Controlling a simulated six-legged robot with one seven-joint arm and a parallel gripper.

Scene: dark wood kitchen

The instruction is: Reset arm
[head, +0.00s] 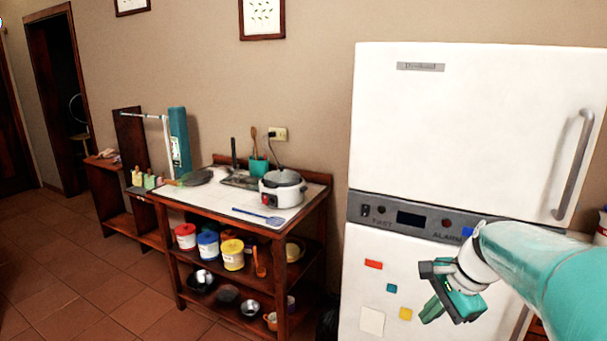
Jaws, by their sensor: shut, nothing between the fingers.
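My gripper (432,309) is at the lower right of the head view, at the end of my teal and white arm (545,275). Its fingers are shut and empty, pointing down and to the left. It shows in front of the lower door of the white fridge (450,130). The gap between the gripper and the fridge door cannot be judged from this view. The arm comes in from the right edge and covers part of the fridge's lower right side.
A dark wood table (325,205) stands left of the fridge, with a rice cooker (283,190) and a blue spatula (258,216) on top. Several cans and bowls fill its shelves. The fridge handle (573,165) sticks out at right. The tiled floor (75,270) is clear at left.

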